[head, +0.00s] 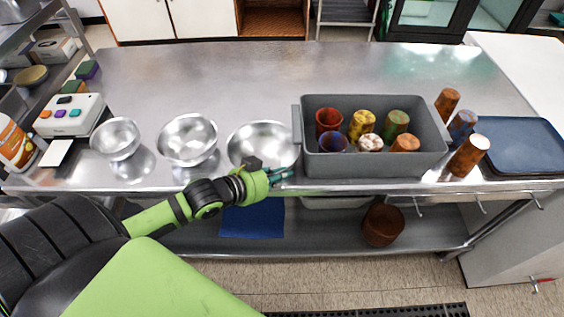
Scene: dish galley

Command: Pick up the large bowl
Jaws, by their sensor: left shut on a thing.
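The large bowl (258,138) is shiny steel and stands on the steel counter (300,62), the rightmost of three bowls and just left of a grey bin. My left gripper (280,175) reaches in from the left and is shut on the bowl's near rim at its front right. The gripper and wrist hide part of that rim. I cannot tell whether the bowl is clear of the counter. My right gripper is not in view.
A medium bowl (187,138) and a small bowl (115,138) stand to the left. The grey bin (375,170) holds several coloured cups. Three more cups and blue trays (520,143) are at right. The counter behind the bowls is clear.

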